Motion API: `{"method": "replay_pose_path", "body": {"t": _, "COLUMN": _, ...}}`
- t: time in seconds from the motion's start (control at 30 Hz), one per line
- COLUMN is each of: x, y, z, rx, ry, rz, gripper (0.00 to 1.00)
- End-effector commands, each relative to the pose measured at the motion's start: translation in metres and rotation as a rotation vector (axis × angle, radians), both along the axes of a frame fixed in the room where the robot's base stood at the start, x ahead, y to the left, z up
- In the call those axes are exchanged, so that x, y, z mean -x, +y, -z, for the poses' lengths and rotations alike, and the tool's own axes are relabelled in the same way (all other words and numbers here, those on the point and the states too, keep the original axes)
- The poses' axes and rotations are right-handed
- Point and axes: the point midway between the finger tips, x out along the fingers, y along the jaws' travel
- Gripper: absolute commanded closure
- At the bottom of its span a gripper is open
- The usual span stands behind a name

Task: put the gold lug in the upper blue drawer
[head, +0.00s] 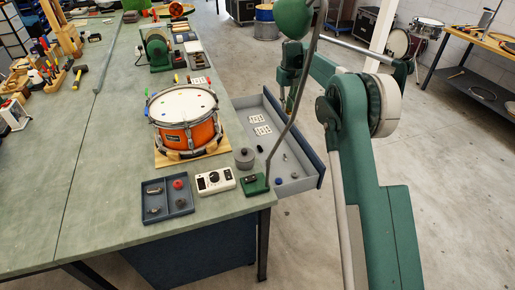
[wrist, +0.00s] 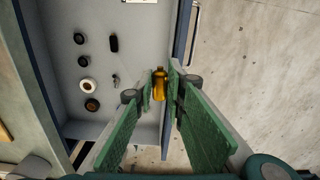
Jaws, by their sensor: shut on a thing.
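The gold lug (wrist: 159,86) is between the two green fingers of my gripper (wrist: 161,76) in the wrist view, with the gripper shut on it. The open drawer (head: 293,184) sticks out from the right side of the bench in the head view; its front is blue and its inside grey. In the wrist view, the drawer's grey floor (wrist: 130,52) lies below, and the lug appears near the inside of its front panel. How high the lug is above the floor is hard to tell. In the head view I cannot make out the lug.
Drawer contents include white cards (head: 260,124), a pale ring (wrist: 88,85) and several small dark parts.

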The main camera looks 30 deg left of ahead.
Motion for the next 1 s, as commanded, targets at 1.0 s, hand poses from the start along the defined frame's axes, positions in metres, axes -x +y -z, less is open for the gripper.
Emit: {"method": "replay_pose_path", "body": {"t": 1.0, "x": 0.007, "y": 0.044, "z": 0.107, "rx": 0.0, "ry": 0.0, "rz": 0.16, "gripper": 0.99}}
